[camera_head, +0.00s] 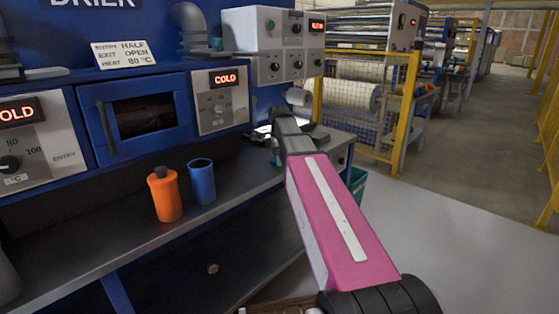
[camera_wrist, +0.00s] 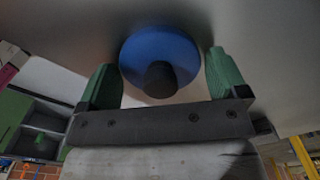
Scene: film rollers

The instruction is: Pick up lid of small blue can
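In the wrist view a round blue lid (camera_wrist: 150,45) with a black knob (camera_wrist: 160,80) lies in front of a grey surface, with the knob toward the camera. My gripper (camera_wrist: 160,60) has its two green fingers spread, one on each side of the lid. Narrow gaps seem to show at the lid's edges; I cannot tell whether a finger touches it. In the head view a small blue can (camera_head: 201,182) stands upright on the bench with its top open. My gripper's fingers and the lid are hidden there beyond my arm.
An orange can (camera_head: 164,196) with a dark cap stands left of the blue can on the grey bench (camera_head: 110,245). The blue drier (camera_head: 145,115) with its control panels rises behind. A yellow fence (camera_head: 375,105) stands beyond the bench. Floor to the right is clear.

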